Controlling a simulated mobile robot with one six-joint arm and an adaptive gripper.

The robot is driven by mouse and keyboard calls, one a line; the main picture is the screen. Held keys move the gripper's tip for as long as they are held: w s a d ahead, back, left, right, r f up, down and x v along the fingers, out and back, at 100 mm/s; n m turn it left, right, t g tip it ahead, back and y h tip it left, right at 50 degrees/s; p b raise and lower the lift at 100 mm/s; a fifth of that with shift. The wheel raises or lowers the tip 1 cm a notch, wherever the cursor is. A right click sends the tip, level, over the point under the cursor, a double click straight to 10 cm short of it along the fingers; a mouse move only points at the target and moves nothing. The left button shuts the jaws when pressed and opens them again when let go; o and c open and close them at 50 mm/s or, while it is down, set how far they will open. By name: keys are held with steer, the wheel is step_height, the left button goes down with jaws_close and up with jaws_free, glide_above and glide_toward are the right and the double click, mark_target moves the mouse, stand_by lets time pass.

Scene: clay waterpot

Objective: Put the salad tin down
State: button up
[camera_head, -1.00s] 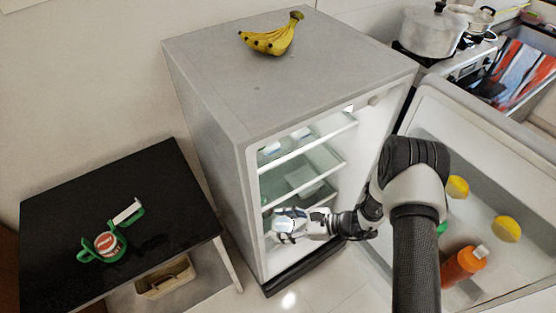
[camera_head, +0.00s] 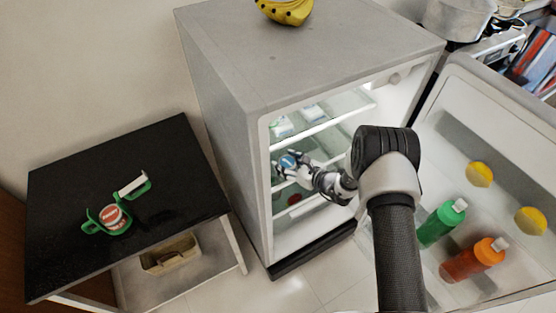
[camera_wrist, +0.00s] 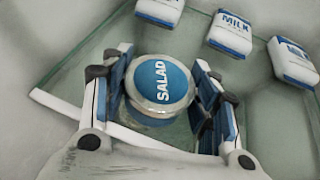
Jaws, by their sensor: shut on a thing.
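The salad tin (camera_wrist: 160,84) is a round tin with a blue lid marked SALAD, seen from above in the wrist view. My gripper (camera_wrist: 160,92) is shut on it, one finger on each side. In the head view, my gripper (camera_head: 290,169) is inside the open fridge (camera_head: 238,150), at the height of its shelves. The tin shows there as a small blue disc (camera_head: 288,161). A glass shelf (camera_wrist: 75,85) lies behind or under the tin. I cannot tell whether the tin touches it.
White-and-blue milk cartons (camera_wrist: 231,32) stand near the tin in the fridge. The open door (camera_head: 480,130) at the right holds a green bottle (camera_head: 440,224), an orange bottle (camera_head: 468,262) and yellow fruit (camera_head: 479,174). A black table (camera_head: 160,170) stands left. Bananas (camera_head: 285,10) lie on top of the fridge.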

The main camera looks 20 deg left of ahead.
mark_target(282, 157)
steer(key=shift+w+a, duration=0.35)
steer(key=shift+a, duration=0.3)
steer(key=a, duration=0.1)
steer(key=w+a+b, duration=0.1)
steer(key=shift+w+a, duration=0.1)
steer(key=shift+a, duration=0.2)
steer(key=shift+w+a+f+b, duration=0.15)
steer(key=shift+a+f+b, duration=0.1)
steer(key=shift+f+b, duration=0.45)
steer(key=shift+f, duration=0.15)
steer(key=o, duration=1.3)
